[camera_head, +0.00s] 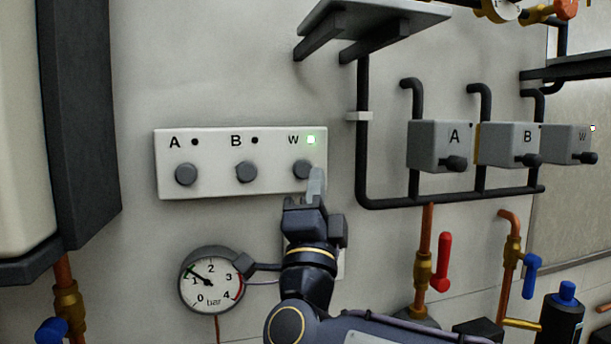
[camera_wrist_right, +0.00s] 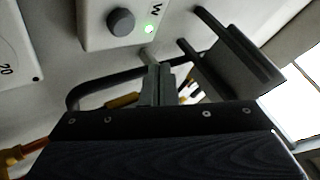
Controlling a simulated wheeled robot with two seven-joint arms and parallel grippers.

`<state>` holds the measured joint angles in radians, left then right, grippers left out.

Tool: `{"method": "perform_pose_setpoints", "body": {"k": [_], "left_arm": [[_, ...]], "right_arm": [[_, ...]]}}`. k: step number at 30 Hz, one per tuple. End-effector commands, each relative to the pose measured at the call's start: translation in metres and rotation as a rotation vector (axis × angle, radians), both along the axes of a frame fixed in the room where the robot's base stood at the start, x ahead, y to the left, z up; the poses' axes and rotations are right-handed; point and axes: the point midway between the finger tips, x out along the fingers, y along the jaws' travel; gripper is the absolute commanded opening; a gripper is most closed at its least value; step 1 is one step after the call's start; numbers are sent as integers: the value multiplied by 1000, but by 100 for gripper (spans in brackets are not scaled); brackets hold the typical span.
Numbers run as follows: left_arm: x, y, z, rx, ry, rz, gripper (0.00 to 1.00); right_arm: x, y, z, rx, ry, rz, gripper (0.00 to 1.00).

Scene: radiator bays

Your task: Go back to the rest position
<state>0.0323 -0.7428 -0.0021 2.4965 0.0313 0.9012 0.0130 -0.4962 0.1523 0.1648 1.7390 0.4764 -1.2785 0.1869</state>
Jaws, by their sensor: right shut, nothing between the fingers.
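My right gripper (camera_head: 316,186) is shut and empty, with its fingertips just below and right of the W knob (camera_head: 303,169) on the white control panel (camera_head: 215,191). I cannot tell from the head view whether they touch it. The green lamp beside the W is lit, and the lamps beside A and B are dark. In the right wrist view, the closed fingers (camera_wrist_right: 158,84) point up toward the panel, with the W knob (camera_wrist_right: 121,22) apart from them. My left gripper is not in view.
A pressure gauge (camera_head: 211,281) hangs below the panel, close to my right arm. A bracketed shelf (camera_head: 375,20) is above. Grey valve boxes A (camera_head: 428,148), B (camera_head: 505,150) and W (camera_head: 567,140), black pipes and red and blue handles fill the right side.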

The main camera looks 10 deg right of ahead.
Motion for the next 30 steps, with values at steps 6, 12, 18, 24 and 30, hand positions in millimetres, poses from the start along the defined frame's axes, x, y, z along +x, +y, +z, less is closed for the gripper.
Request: {"method": "perform_pose_setpoints", "body": {"k": [6, 12, 18, 24, 30], "left_arm": [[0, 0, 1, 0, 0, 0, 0], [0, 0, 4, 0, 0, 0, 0], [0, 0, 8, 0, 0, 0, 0], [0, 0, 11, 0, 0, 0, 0], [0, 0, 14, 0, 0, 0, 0]], "right_arm": [[1, -2, -1, -22, 15, 9, 0], [3, -12, -32, -250, 211, 115, 0], [-24, -27, -134, -574, 604, 281, 0], [-100, -47, -264, -792, 1046, 467, 0], [-190, -61, -359, -882, 1399, 648, 0]]}}
